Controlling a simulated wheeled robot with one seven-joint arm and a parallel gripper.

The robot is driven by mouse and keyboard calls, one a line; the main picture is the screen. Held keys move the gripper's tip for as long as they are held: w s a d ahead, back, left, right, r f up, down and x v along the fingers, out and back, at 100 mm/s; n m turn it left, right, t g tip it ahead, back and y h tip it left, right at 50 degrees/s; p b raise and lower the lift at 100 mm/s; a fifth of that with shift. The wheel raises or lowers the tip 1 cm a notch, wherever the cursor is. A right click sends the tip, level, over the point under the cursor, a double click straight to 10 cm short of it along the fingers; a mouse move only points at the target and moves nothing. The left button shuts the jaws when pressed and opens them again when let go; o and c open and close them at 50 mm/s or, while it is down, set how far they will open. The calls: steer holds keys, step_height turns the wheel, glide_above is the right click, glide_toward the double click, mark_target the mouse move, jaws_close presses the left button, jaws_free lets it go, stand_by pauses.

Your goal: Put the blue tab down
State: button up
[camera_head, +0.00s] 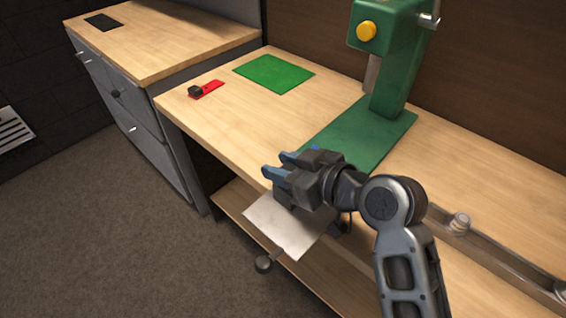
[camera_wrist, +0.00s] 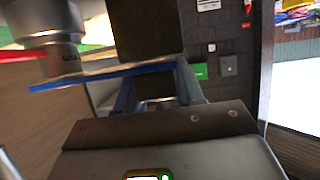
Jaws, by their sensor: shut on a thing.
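The blue tab (camera_wrist: 90,79) shows in the wrist view as a flat blue strip running left from between my fingers. A dark block (camera_wrist: 146,30) shows directly above it; I cannot tell whether they are joined. My gripper (camera_head: 274,166) is shut on the tab, over the front edge of the workbench (camera_head: 225,124). In the head view the tab is mostly hidden by my gripper. The gripper also shows in the wrist view (camera_wrist: 155,92).
A green press (camera_head: 393,75) with a yellow button stands behind my gripper. A red tab (camera_head: 212,87) with a dark block lies at the bench's far left, near a green mat (camera_head: 273,73). A white sheet (camera_head: 290,226) shows below my gripper.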

steer(key=shift+f, duration=0.2)
steer(key=o, duration=1.1)
steer(key=shift+o, duration=0.2)
steer(key=b+v, duration=0.1)
steer(key=v, duration=0.6)
steer(key=shift+d, duration=0.35)
steer(key=shift+s+p+x, duration=0.2)
steer(key=shift+p+x, duration=1.95)
steer(key=shift+p, duration=0.7)
